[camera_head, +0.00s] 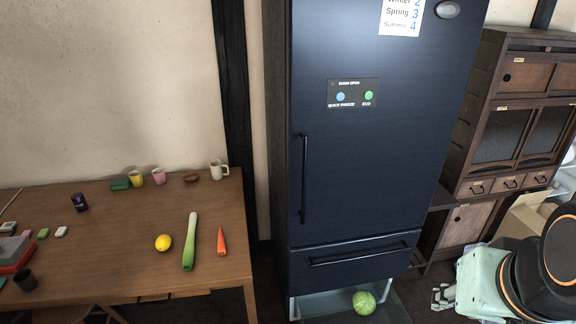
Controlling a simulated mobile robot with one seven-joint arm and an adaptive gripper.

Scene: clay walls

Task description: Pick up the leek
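The leek (190,241) lies on the wooden table (120,222), its white end toward the back and its green end toward the front edge. A carrot (221,241) lies just right of it and a lemon (163,242) just left, both apart from it. My arm is at the lower right. What looks like my gripper (441,297) shows small and pale at its left end, low beside the fridge and far from the leek. Its finger opening is too small to tell. Nothing held is visible.
The dark fridge (365,150) stands between my arm and the table; its bottom drawer is open with a cabbage (364,302) in it. Mugs (218,170) stand along the table's back. A wooden cabinet (515,130) stands right.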

